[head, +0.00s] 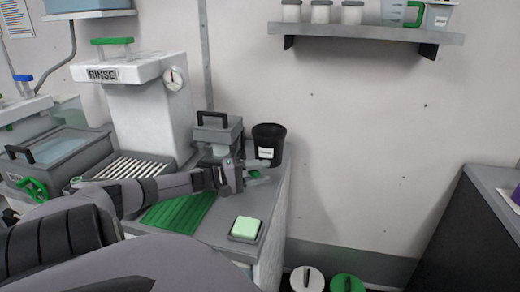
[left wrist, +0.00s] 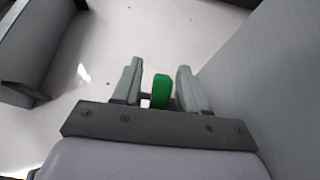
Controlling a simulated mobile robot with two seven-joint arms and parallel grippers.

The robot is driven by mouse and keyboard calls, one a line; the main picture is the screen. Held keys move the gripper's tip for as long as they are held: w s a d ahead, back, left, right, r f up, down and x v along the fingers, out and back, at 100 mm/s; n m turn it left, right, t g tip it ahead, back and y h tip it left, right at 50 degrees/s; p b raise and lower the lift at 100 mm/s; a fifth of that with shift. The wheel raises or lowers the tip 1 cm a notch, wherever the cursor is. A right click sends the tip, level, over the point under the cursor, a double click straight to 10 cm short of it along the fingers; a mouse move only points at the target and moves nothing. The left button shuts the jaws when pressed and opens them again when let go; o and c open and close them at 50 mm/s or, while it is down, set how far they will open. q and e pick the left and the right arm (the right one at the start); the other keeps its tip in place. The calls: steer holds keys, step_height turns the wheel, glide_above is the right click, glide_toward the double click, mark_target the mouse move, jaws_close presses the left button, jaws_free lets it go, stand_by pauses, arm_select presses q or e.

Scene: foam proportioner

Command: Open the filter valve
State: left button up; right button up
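My left gripper (head: 258,172) reaches in from the left over the counter, in front of the grey unit with a black handle (head: 218,130) and beside the black bin. In the left wrist view, its two fingers (left wrist: 161,88) stand apart with a green rounded piece (left wrist: 160,91) between them. Narrow gaps show on both sides of the green piece, so the fingers do not look closed on it. This piece may be the filter valve's handle; I cannot tell for sure. In the head view my gripper and arm hide most of that spot. My right gripper is not in view.
A black bin with a white label (head: 268,145) stands close behind my gripper. A green pad (head: 245,229) and a green ribbed mat (head: 180,213) lie on the counter. The RINSE unit (head: 145,100) stands to the left. A wall shelf (head: 365,33) is above.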

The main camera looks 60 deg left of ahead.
mark_target(250, 174)
arm_select(q)
steer(key=shift+p+v, duration=0.7)
steer(key=shift+v, duration=2.9)
steer(key=shift+d, duration=0.1)
